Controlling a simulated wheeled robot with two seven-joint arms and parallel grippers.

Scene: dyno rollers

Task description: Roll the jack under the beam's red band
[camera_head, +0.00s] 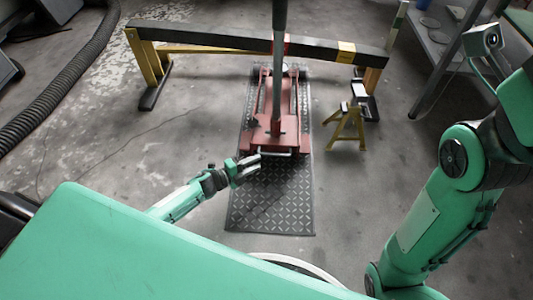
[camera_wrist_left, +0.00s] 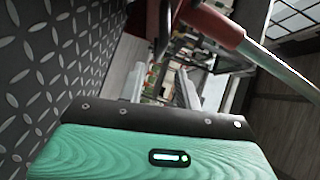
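The red floor jack (camera_head: 262,136) sits on a dark tread plate, its far end close to the beam in the picture. Its long grey handle (camera_head: 279,25) rises and crosses in front of the beam. The black beam (camera_head: 215,39) carries a red band (camera_head: 287,42), partly hidden by the handle. My left gripper (camera_head: 258,170) is open and empty, just below and left of the jack's near-end bar, apart from it as far as I can see. A red part of the jack (camera_wrist_left: 210,24) shows in the left wrist view. My right gripper does not show.
The tread plate (camera_head: 270,210) has bare room toward me. A yellow stand (camera_head: 347,127) stands right of the jack. A black hose (camera_head: 60,90) lies left; a shelf (camera_head: 440,50) is right.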

